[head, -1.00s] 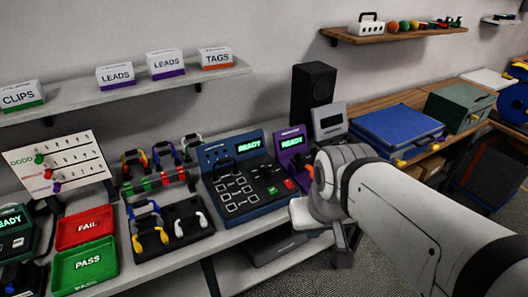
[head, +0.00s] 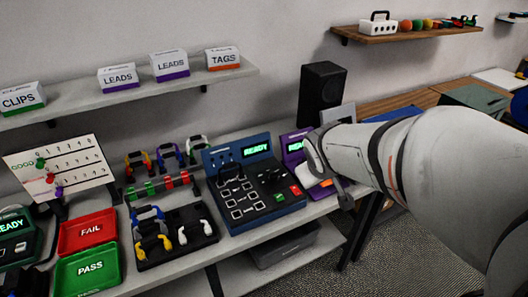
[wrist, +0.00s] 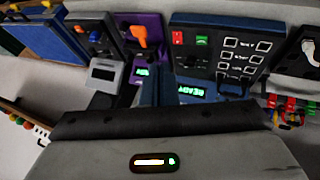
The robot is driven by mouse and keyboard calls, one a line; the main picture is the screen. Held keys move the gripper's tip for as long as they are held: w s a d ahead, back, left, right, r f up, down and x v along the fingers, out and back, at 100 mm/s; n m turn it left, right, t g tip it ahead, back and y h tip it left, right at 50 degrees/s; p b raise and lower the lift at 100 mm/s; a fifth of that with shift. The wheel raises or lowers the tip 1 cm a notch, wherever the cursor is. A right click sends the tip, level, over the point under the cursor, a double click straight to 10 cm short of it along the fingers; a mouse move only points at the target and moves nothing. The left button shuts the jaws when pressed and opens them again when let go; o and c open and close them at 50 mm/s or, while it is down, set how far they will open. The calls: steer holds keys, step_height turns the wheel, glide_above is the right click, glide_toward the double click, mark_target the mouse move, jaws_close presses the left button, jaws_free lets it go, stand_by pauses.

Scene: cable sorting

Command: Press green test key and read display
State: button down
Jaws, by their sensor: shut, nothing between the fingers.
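The blue tester (head: 252,182) stands on the bench, its lit display (head: 256,150) reading READY in green. Its green test key (head: 279,197) is at the lower right of its sloped panel, beside a red key (head: 296,190). In the wrist view the tester is upside down, with the green key (wrist: 202,40) and display (wrist: 191,92) both clear. My gripper (head: 328,177) is shut and empty, right of the blue tester and in front of the purple tester (head: 293,151). It is apart from the green key and partly hides the purple tester. Its fingertips are hard to make out.
A rack of coloured cables (head: 165,182) and a black tray (head: 177,236) stand left of the tester. Red FAIL (head: 88,232) and green PASS (head: 89,269) trays lie farther left. A black speaker (head: 321,92) stands behind my gripper. A shelf with boxes (head: 120,76) hangs above.

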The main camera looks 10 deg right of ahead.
steer(key=w+f+n+t+p, duration=0.15)
steer(key=w+n, duration=0.25)
steer(key=w, duration=0.5)
steer(key=n+y+p, duration=0.1)
steer(key=n+y, duration=0.6)
steer(key=n, duration=0.1)
glide_above(282, 198)
step_height(282, 198, down, 9)
steer(key=shift+s+a, duration=0.1)
step_height(282, 198, down, 8)
steer(key=b, duration=0.7)
steer(key=shift+b, duration=0.3)
steer(key=shift+f+b, duration=0.3)
steer(key=shift+f, duration=0.1)
steer(key=shift+f, duration=0.4)
